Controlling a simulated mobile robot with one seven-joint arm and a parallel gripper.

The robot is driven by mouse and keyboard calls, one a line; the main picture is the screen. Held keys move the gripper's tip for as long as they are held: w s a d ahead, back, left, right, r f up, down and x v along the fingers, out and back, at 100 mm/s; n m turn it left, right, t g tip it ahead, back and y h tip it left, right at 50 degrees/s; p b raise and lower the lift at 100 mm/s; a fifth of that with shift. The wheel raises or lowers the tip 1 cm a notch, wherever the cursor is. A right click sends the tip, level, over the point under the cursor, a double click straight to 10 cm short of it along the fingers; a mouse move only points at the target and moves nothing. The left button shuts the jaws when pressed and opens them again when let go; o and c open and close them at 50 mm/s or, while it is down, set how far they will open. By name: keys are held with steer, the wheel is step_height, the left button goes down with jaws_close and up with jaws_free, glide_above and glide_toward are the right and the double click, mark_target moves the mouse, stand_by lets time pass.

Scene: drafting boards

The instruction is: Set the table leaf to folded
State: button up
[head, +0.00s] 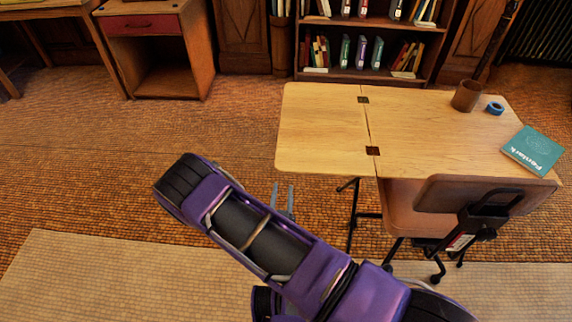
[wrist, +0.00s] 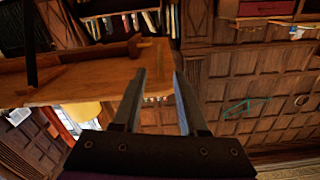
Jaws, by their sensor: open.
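The table leaf (head: 322,130) is the left part of the pale wooden table (head: 430,125). It lies flat, level with the main top, joined along a seam with two dark hinges (head: 363,100). My arm hides part of the floor below the leaf.
A brown mug (head: 467,95), a blue tape roll (head: 495,108) and a teal book (head: 533,149) lie on the main top. A chair (head: 465,195) stands close at its near side. A bookshelf (head: 370,50) stands behind. Floor left of the leaf is clear.

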mark_target(286, 164)
steer(key=w, duration=1.1)
steer(key=shift+d+b, duration=0.2)
steer(key=shift+b, duration=0.2)
jaws_close()
steer(key=shift+d, duration=0.1)
stand_by(0.6)
